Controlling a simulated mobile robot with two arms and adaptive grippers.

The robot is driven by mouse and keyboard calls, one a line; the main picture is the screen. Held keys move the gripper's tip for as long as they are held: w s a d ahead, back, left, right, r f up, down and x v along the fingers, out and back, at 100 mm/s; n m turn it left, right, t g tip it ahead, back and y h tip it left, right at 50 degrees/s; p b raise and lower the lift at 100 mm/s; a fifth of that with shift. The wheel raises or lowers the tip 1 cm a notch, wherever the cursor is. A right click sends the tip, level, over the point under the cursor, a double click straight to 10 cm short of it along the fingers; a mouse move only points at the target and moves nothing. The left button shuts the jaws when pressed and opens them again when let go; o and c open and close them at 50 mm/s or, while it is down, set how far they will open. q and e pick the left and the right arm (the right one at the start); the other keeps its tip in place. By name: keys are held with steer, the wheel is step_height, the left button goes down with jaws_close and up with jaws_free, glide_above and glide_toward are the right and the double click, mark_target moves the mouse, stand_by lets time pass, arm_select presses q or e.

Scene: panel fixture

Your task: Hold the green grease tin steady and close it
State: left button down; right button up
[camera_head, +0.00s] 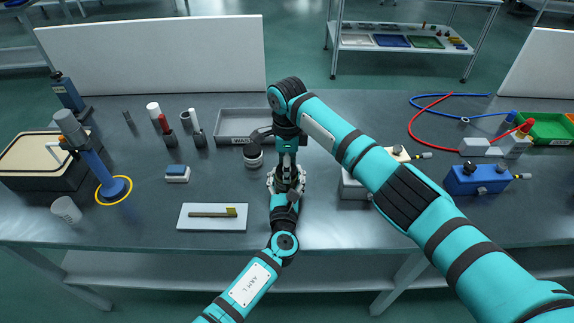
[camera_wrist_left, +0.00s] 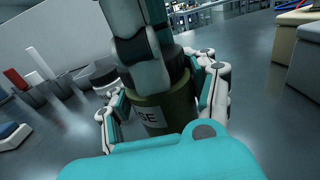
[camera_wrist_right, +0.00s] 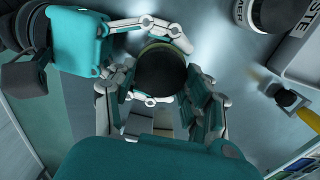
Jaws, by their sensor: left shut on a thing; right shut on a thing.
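The green grease tin (camera_wrist_left: 168,118) stands upright on the table in the left wrist view, its label partly covered. My left gripper (camera_head: 286,183) is shut around the tin's body from the front. A dark round lid (camera_wrist_right: 161,72) sits at the top of the tin, with a thin olive edge showing beside it in the right wrist view. My right gripper (camera_head: 287,160) points down from above and is shut on the lid. Whether the lid is fully seated is hidden by the fingers. In the head view the two grippers cover nearly all of the tin.
A dark jar with a white band (camera_head: 253,158) stands close left of the grippers, before the grey waste tray (camera_head: 240,122). A blue box (camera_head: 475,178) stands at right.

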steer(key=o, duration=0.9)
steer(key=shift+r, duration=2.3)
steer(key=shift+c, duration=0.4)
